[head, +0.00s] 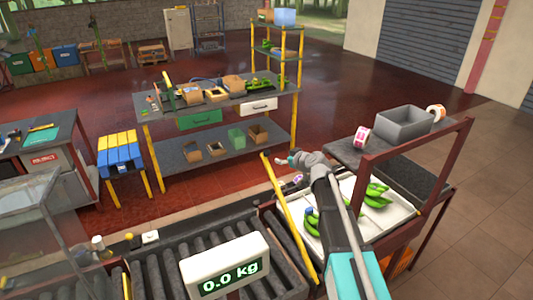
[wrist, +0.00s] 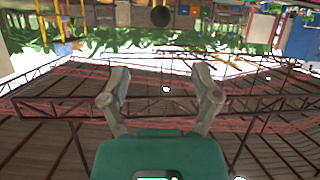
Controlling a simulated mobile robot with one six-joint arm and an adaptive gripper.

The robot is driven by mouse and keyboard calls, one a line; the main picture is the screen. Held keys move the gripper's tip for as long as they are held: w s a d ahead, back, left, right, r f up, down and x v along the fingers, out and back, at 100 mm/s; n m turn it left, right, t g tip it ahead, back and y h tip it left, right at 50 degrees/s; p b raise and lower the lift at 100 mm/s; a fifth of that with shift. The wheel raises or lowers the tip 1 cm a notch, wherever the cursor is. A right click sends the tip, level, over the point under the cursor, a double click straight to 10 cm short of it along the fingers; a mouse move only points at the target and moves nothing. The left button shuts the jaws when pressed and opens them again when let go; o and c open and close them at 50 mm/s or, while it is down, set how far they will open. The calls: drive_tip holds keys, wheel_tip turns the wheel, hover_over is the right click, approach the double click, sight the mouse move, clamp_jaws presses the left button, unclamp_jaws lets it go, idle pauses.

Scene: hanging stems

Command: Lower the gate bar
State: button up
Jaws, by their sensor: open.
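The yellow gate bar (head: 289,217) runs at a slant in the head view, from beside my gripper down to the right edge of the roller conveyor. It looks raised, its upper end free and its lower end near the scale display. My gripper (head: 281,161) is just right of the bar's upper end, and I cannot tell whether they touch. In the wrist view my gripper (wrist: 158,86) has its two fingers spread wide with nothing between them. The bar cannot be made out there; that view is upside down and shows roof trusses.
The roller conveyor (head: 165,268) carries a scale display (head: 226,265) reading 0.0 kg. White trays (head: 400,213) with green bananas (head: 376,196) lie under my arm. A reddish frame (head: 412,143) and a shelf with a grey bin (head: 403,124) stand at right.

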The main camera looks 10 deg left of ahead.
sight(269, 153)
drive_tip(key=shift+w+a+f, duration=0.1)
drive_tip(key=b+x, duration=0.5)
drive_tip(key=x, duration=0.8)
drive_tip(key=shift+w+a+f, duration=0.1)
drive_tip(key=shift+w+f, duration=0.1)
clamp_jaws()
idle(0.3)
